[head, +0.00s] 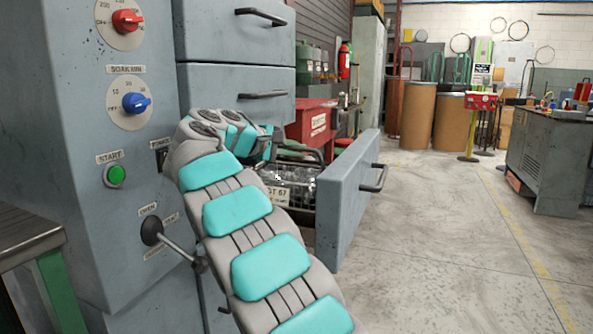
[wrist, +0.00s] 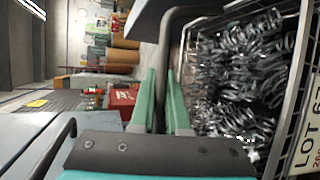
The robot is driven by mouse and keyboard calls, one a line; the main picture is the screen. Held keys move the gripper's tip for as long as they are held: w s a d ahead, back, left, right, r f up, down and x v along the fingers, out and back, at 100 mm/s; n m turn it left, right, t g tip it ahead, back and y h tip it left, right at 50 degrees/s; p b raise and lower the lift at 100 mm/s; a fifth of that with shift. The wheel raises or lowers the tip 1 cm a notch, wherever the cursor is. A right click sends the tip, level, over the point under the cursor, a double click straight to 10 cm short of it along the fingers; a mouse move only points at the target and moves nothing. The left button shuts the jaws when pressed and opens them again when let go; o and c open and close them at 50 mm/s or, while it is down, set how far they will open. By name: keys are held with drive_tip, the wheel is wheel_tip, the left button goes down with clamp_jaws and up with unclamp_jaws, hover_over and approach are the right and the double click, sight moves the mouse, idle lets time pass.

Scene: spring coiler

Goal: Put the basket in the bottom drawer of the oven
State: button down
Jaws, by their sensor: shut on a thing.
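The wire basket (head: 290,174) is full of metal springs and has a LOT label on its side. It also fills the right of the wrist view (wrist: 290,95). My gripper (wrist: 162,76) is shut on the basket's dark handle (wrist: 178,25), with one green finger on each side. In the head view the basket is behind the front of the pulled-out bottom drawer (head: 345,200) of the grey oven (head: 235,95). My arm hides part of the basket and the fingertips there. I cannot tell whether the basket rests on the drawer floor.
Two upper drawers, one with a handle (head: 262,95), are shut above. A control panel with a red knob (head: 127,20), a blue knob (head: 136,102) and a green button (head: 115,174) is at left. A red cabinet (head: 312,122) stands behind.

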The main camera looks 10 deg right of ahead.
sight(275, 178)
drive_tip(key=shift+f+b, duration=0.45)
drive_tip(key=shift+f, duration=1.4)
drive_tip(key=c, duration=0.9)
unclamp_jaws()
drive_tip(key=shift+f, duration=0.1)
drive_tip(key=shift+p+v, duration=0.3)
drive_tip(key=shift+v, duration=3.45)
